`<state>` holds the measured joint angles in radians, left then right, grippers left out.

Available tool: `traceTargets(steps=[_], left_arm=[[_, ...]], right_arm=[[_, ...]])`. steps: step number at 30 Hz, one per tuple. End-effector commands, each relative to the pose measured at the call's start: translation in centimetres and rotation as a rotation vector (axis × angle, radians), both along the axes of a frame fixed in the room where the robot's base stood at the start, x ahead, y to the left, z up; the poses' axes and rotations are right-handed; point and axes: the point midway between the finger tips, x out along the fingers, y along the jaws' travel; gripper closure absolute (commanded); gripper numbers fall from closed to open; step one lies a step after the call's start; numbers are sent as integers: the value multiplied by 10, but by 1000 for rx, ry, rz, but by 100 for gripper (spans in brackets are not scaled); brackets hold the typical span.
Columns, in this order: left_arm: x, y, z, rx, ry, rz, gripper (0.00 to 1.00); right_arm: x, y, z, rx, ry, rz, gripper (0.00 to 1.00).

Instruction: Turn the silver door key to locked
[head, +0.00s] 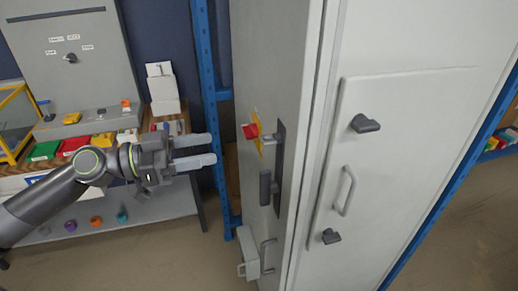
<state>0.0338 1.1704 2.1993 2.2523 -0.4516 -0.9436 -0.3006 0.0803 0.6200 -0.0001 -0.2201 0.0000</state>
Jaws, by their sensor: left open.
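A tall grey cabinet fills the middle and right. On its narrow left face is a dark upright plate (279,165). A small silver piece that looks like the door key (269,139) sticks out near the top of this plate. Its exact turn is too small to tell. A dark handle (265,188) sits below it on the same plate. My left gripper (213,150) comes in from the left with its two pale fingers apart and empty. It points right toward the plate and, in the picture, ends short of the key. My right gripper is out of view.
A red knob on a yellow plate (251,131) sits beside the key. A blue post (207,100) stands behind my fingertips. A workbench with coloured boxes (75,144) is at left. The cabinet's wide face has a panel with a handle (345,191) and two dark latches.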

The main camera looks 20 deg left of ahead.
Motion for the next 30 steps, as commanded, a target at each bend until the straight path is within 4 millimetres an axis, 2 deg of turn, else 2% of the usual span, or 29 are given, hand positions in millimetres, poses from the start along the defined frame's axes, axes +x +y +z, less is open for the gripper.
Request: traceTargets(steps=[1,3,15,30], left_arm=[[2,-3,-3,-1,-8,0,49],[4,-6,3,-8,-6,-2,49],[18,-28,3,-6,-3,0,49],[41,-61,3,-7,-1,-1,49]], right_arm=[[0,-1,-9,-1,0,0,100],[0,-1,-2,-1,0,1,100],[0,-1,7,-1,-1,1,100],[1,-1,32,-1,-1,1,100]])
